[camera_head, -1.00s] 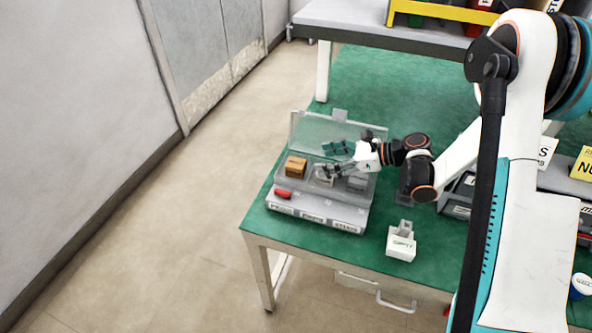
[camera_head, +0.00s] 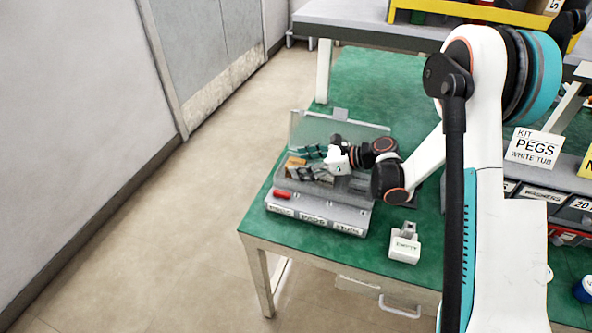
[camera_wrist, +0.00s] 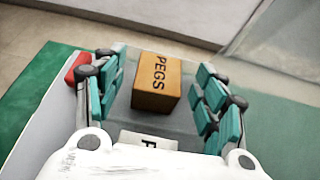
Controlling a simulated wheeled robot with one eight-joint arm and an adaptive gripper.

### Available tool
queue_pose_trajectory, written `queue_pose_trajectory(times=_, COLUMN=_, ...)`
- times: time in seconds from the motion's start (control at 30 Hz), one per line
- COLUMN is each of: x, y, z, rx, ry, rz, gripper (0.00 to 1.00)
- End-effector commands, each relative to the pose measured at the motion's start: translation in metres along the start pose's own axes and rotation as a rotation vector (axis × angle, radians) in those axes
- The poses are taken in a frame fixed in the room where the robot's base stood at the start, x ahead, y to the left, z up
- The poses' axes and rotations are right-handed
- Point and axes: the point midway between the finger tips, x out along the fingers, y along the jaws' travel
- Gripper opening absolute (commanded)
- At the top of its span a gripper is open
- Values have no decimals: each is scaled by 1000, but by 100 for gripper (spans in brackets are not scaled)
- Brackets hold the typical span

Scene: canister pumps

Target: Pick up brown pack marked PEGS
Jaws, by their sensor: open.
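The brown pack marked PEGS (camera_wrist: 157,82) sits in the grey bin, upright, between my gripper's two sets of teal finger pads in the wrist view. In the head view the pack (camera_head: 296,163) is mostly hidden behind my gripper (camera_head: 308,163). My gripper (camera_wrist: 160,92) is open, with a finger on each side of the pack and a visible gap on both sides. The grey bin (camera_head: 318,213) has a raised clear lid (camera_head: 318,128) and several labels along its front.
A red piece (camera_head: 282,195) lies at the bin's front left. A white tub marked EMPTY (camera_head: 405,247) stands on the green table (camera_head: 270,228), right of the bin. A sign reading KIT PEGS WHITE TUB (camera_head: 535,147) stands at the right. The table's left edge is close to the bin.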

Motion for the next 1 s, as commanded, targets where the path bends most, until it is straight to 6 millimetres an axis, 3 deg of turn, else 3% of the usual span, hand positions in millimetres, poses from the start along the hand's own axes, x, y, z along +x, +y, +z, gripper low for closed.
queue_pose_trajectory(times=0.03, x=0, y=0, z=0, rx=0, ry=0, rz=0, gripper=65)
queue_pose_trajectory(times=0.2, x=0, y=0, z=0, rx=0, ry=0, rz=1, gripper=26)
queue_pose_trajectory(times=0.27, x=0, y=0, z=0, rx=0, ry=0, rz=1, gripper=16)
queue_pose_trajectory(times=0.73, x=-3, y=0, z=7, rx=0, ry=0, rz=1, gripper=16)
queue_pose_trajectory(times=1.0, x=-20, y=0, z=48, rx=0, ry=-1, rz=1, gripper=16)
